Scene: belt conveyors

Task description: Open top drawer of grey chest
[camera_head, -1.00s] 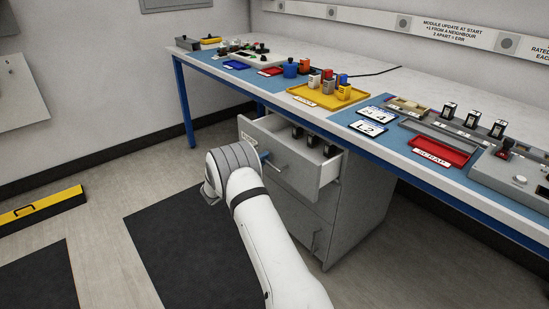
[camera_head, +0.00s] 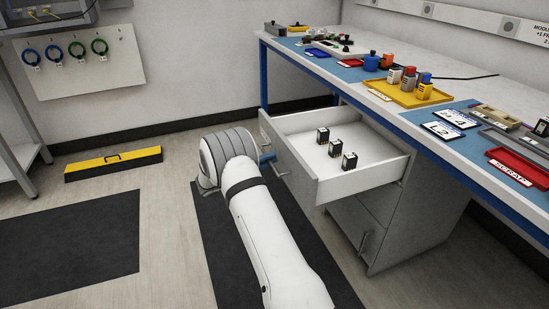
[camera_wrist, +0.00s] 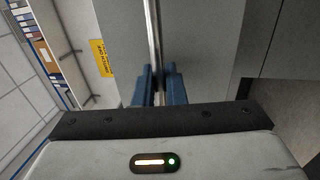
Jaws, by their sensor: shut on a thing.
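The grey chest (camera_head: 410,222) stands under the workbench. Its top drawer (camera_head: 382,178) is pulled well out, and several small black modules stand inside it. In the head view my gripper (camera_head: 268,158) is at the drawer front, partly hidden by my white wrist. In the wrist view the blue fingers of my gripper (camera_wrist: 158,82) are closed around the metal bar handle (camera_wrist: 153,35) of the drawer. A lower drawer handle (camera_head: 366,243) shows on the chest front, with that drawer shut.
The workbench (camera_head: 455,155) carries trays and parts above the drawer. A dark mat (camera_head: 215,250) lies on the floor beside my arm. A yellow-black block (camera_head: 113,163) lies at the left, with open floor between.

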